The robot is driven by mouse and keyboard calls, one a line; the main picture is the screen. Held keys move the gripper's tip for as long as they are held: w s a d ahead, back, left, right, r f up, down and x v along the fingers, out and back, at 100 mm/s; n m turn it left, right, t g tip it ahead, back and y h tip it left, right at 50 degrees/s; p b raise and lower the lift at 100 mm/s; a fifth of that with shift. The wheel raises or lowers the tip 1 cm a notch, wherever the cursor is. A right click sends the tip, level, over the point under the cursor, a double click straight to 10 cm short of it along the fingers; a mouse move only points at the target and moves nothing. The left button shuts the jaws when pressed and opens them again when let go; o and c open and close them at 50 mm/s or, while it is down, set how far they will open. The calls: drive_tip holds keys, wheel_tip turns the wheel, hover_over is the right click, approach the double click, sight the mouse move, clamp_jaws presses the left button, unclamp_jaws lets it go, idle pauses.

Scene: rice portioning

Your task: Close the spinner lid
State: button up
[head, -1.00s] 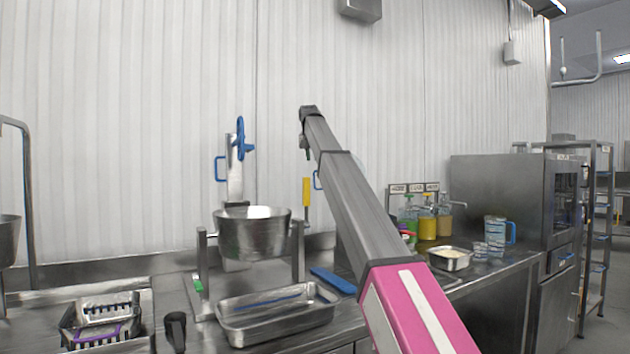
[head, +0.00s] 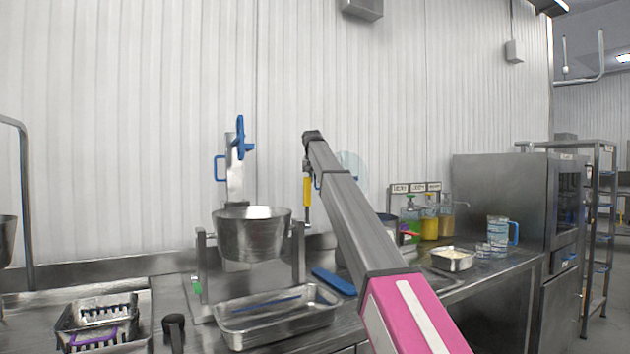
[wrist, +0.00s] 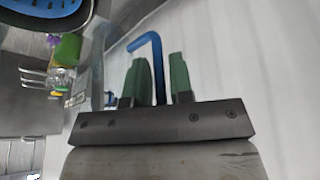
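The spinner (wrist: 88,22) shows in part at the top left of the wrist view, as a dark rim around a perforated blue basket. Its top looks uncovered there. In the head view a pale clear disc (head: 352,166), likely the lid, stands raised behind my arm, which covers much of it. My gripper (wrist: 160,64) has two green fingers, apart, with a bent blue rod (wrist: 147,42) between them. I see slim gaps beside the rod and cannot tell whether it touches a finger.
A steel bowl (head: 252,236) on a stand and a steel tray (head: 280,318) are left of my arm. Bottles (head: 429,224), a small rice pan (head: 452,259) and a jug (head: 497,231) stand to the right. A corrugated wall (head: 120,120) closes the back.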

drive_tip(key=shift+w+f, duration=0.1)
drive_tip(key=shift+f, duration=0.1)
clamp_jaws()
drive_tip(key=shift+d, duration=0.1)
